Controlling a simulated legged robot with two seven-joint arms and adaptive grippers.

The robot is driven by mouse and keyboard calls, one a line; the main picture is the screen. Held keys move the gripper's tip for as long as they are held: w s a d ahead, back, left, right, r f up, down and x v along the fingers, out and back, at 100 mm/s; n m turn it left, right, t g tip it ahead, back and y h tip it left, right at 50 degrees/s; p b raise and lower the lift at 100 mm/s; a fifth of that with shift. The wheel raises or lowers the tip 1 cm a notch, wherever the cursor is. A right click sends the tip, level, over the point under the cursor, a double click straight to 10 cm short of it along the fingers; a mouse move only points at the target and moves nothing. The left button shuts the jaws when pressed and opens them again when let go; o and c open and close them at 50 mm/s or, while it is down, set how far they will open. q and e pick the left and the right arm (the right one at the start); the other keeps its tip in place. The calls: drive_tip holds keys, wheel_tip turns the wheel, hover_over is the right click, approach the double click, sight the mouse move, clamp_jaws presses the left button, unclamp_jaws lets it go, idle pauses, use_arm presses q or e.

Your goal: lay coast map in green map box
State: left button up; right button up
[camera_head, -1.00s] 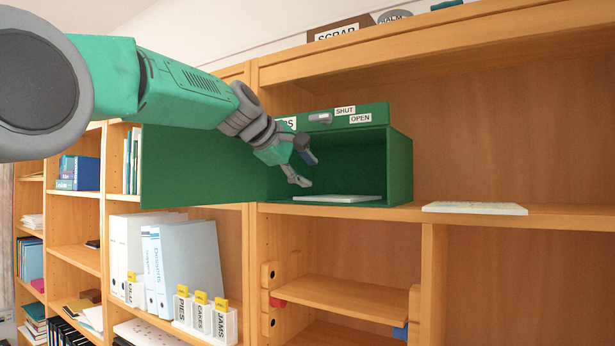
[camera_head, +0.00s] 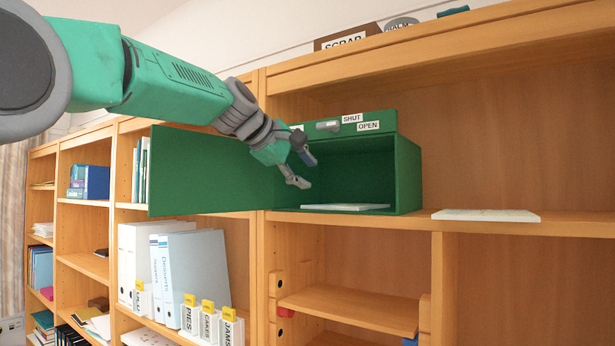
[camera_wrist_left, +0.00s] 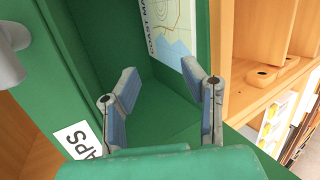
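The green map box (camera_head: 408,175) stands on the upper shelf with its front open and its door (camera_head: 205,175) swung out to the left. The coast map (camera_head: 345,207), a thin pale sheet, lies flat on the box floor. In the left wrist view the coast map (camera_wrist_left: 170,28) shows printed coast shapes and part of its title. My left gripper (camera_head: 305,170) is at the box mouth, above and left of the map. In the left wrist view my left gripper (camera_wrist_left: 160,80) has its fingers spread with nothing between them, apart from the map. My right gripper is not in view.
SHUT and OPEN labels (camera_head: 360,122) sit on the box's top panel beside a grey handle (camera_head: 328,126). Another flat pale sheet (camera_head: 487,215) lies on the shelf to the right, with free shelf around it. Binders (camera_head: 190,275) and labelled containers (camera_head: 210,322) stand below.

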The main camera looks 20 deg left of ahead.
use_arm(q)
drive_tip(key=shift+v, duration=0.9)
drive_tip(key=shift+d, duration=0.1)
drive_tip(key=v, duration=0.4)
drive_tip(key=shift+s, duration=0.1)
